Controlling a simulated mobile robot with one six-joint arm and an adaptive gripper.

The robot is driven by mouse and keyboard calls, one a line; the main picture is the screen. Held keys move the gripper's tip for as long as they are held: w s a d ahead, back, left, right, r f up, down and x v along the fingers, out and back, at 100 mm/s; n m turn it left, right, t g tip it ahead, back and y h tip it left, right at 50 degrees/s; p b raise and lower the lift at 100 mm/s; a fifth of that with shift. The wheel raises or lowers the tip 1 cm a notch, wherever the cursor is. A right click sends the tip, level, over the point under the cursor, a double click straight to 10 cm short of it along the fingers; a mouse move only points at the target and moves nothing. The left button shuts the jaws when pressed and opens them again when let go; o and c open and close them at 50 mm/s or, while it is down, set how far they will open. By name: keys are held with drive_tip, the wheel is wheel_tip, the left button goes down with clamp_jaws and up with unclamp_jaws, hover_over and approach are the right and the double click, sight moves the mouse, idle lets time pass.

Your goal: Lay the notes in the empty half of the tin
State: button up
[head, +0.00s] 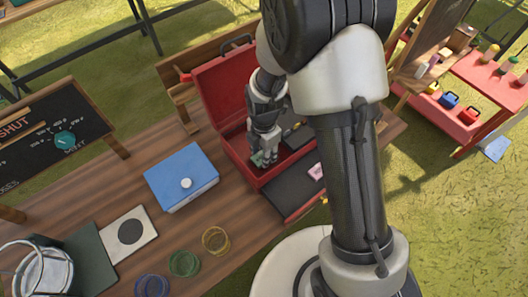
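A red metal tin (238,163) stands on the wooden table with its lid (222,90) raised at the back. My gripper (263,158) points down into the left part of the tin. A small pale green patch, perhaps the notes (257,159), shows at its fingertips. The fingers are too small to tell whether they are open or shut on it. Dark compartments show inside the tin to the right, partly hidden by my arm. A dark tray (277,189) lies at the tin's front, with a pink piece (317,171) at its right.
A blue box (172,172) with a white knob sits left of the tin. A chalkboard (62,138) stands at left. Bare tabletop separates these.

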drive_tip(key=shift+f, duration=0.15)
drive_tip(key=o, duration=1)
drive_tip(key=shift+c, duration=0.2)
drive_tip(key=s+d+r+m+t+p, duration=0.1)
drive_tip(key=d+r+m+p, duration=0.15)
drive_tip(key=r, duration=0.85)
drive_tip(key=s+d+r+m+p, duration=0.1)
drive_tip(key=r+m, duration=0.3)
drive_tip(key=r, duration=0.7)
drive_tip(key=s+d+r+m+t, duration=0.1)
drive_tip(key=s+d+r+m, duration=0.2)
drive_tip(key=s+r+m, duration=0.2)
drive_tip(key=s+d+r+m+t, duration=0.2)
drive_tip(key=s+d+r+m, duration=0.2)
drive_tip(key=s+m, duration=0.7)
drive_tip(key=shift+s+d+r+m+t, duration=0.15)
drive_tip(key=shift+d+r+m+t, duration=0.15)
drive_tip(key=shift+r+m, duration=0.85)
